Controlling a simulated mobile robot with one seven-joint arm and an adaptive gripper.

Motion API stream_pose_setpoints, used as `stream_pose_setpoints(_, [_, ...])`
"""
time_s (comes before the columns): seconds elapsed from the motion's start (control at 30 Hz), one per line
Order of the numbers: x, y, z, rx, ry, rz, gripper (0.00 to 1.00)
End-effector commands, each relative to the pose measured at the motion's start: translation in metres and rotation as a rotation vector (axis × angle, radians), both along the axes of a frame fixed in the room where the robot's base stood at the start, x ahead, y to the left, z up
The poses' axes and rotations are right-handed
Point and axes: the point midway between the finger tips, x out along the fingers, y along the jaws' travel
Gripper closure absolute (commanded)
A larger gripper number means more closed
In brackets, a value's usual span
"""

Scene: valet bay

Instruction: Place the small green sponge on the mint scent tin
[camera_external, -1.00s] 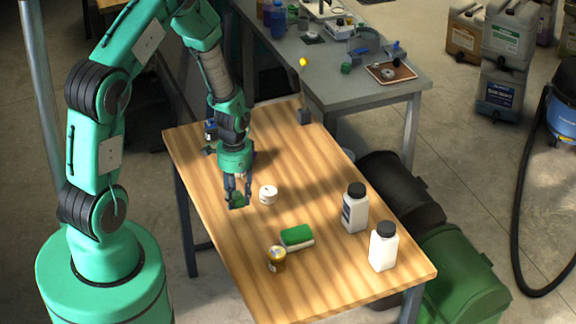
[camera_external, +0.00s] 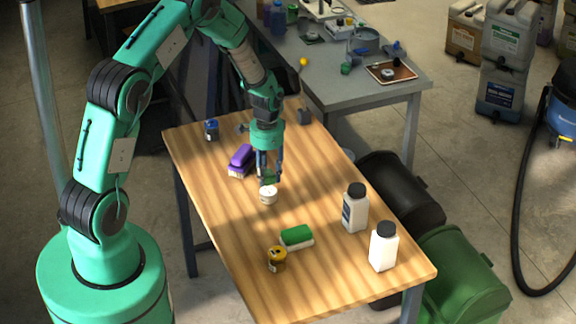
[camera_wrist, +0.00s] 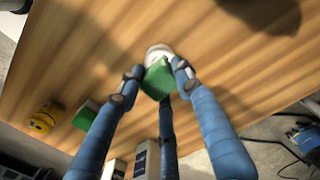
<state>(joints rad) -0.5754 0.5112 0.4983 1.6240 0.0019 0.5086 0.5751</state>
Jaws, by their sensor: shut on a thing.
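My gripper (camera_external: 268,180) is shut on a small green sponge (camera_external: 267,182); the sponge also shows between the fingers in the wrist view (camera_wrist: 158,79). A small round white tin (camera_external: 268,197) stands on the wooden table directly below the sponge in the external view. In the wrist view the white tin (camera_wrist: 158,50) shows just past the sponge, partly hidden by it. I cannot tell whether sponge and tin touch. A yellow tin (camera_external: 277,260) stands nearer the front of the table. No scent label is readable on either tin.
A green-topped block with a white base (camera_external: 297,237) lies beside the yellow tin. Two white bottles with black caps (camera_external: 355,208) (camera_external: 383,247) stand at the right edge. A purple brush (camera_external: 242,161) and a small blue bottle (camera_external: 211,130) are further back. The wooden table's (camera_external: 225,215) left side is clear.

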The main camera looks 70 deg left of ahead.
Motion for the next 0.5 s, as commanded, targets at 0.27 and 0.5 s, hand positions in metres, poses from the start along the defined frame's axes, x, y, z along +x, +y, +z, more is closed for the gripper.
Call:
stream_pose_setpoints(0.27, [0.001,0.0,0.0,0.0,-0.001,0.0,0.79])
stream_pose_setpoints(0.5, [0.0,0.0,-0.016,0.0,0.0,0.0,0.79])
